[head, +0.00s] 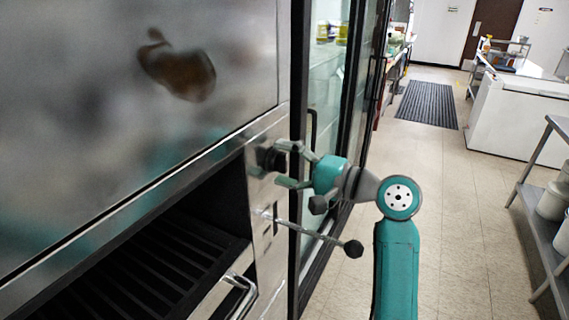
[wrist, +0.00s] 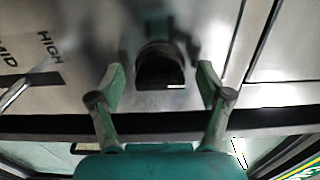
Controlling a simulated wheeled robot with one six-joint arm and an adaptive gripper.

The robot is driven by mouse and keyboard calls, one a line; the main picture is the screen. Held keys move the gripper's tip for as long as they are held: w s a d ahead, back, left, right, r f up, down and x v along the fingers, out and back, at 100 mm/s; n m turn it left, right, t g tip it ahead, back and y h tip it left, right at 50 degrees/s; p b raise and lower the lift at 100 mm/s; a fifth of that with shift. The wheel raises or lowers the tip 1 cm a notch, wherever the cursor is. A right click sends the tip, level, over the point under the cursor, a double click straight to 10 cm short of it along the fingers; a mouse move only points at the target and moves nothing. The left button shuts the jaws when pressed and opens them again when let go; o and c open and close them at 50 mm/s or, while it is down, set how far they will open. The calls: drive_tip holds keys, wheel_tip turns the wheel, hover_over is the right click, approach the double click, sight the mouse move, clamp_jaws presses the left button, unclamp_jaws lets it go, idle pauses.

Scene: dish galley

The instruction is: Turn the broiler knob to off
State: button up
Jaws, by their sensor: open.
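The broiler knob (head: 270,158) is black and sits on the steel front panel, right of the dark broiler opening. In the wrist view the knob (wrist: 160,68) lies between and just beyond my two fingertips, with a small white mark on its face. My gripper (head: 287,164) is open in front of the knob, and in the wrist view the gripper (wrist: 162,88) shows a finger on each side with gaps to the knob. The labels HIGH and MID (wrist: 25,52) show on the panel. An OFF label is not visible.
A lever with a dark ball end (head: 352,248) sticks out below my gripper. A bent metal handle (head: 238,290) is lower left. A glass-door cabinet (head: 325,90) stands behind. Shelving (head: 550,190) is at the right; the tiled floor (head: 450,210) between is clear.

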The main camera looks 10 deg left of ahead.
drive_tip(key=v, duration=1.2)
